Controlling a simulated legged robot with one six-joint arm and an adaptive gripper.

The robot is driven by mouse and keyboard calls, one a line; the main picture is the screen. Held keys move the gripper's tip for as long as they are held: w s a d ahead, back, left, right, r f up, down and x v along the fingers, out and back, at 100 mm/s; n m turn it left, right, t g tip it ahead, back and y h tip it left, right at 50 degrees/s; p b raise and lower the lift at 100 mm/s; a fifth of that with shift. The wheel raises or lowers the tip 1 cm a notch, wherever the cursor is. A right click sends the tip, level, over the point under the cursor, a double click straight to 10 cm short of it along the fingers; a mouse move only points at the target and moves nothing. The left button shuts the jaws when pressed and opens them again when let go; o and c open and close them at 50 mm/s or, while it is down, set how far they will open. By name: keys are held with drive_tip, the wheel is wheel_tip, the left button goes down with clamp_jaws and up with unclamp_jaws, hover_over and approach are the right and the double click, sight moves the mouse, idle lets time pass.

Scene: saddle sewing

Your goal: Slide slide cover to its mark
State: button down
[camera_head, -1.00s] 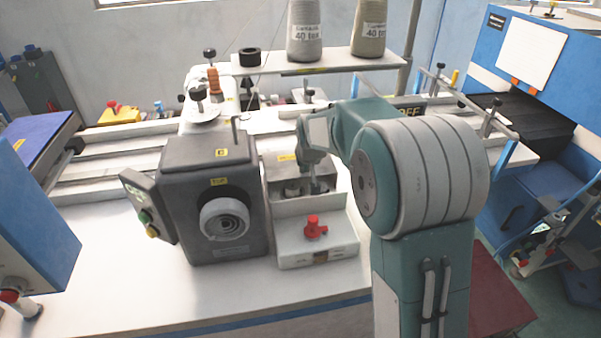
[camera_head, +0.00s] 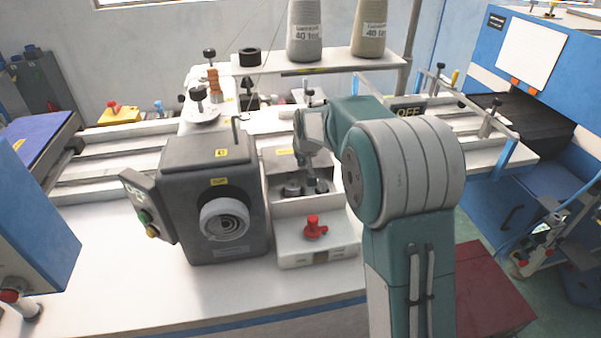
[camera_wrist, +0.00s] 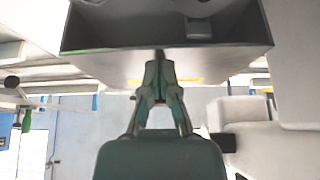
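The slide cover, a grey plate with a yellow label (camera_head: 283,160), lies over the back of an open-topped box beside the dark machine head. The box's front part is uncovered and shows round bobbin-like parts (camera_head: 292,190). In the wrist view the cover (camera_wrist: 115,66) borders the dark box opening. My gripper (camera_head: 312,186) points down at the cover's front edge. In the wrist view the fingertips of my gripper (camera_wrist: 158,62) are together at that edge. Whether they pinch a tab or only press the edge is hidden. I cannot make out the mark.
The dark machine head (camera_head: 215,190) with a round dial stands left of the box. A red knob (camera_head: 315,228) rises from the white block in front. Thread cones (camera_head: 304,30) stand on the shelf behind. White tabletop is free at the front left.

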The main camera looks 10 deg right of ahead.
drive_tip(key=shift+w, duration=0.6)
idle(0.3)
drive_tip(key=shift+r, duration=0.1)
idle(0.6)
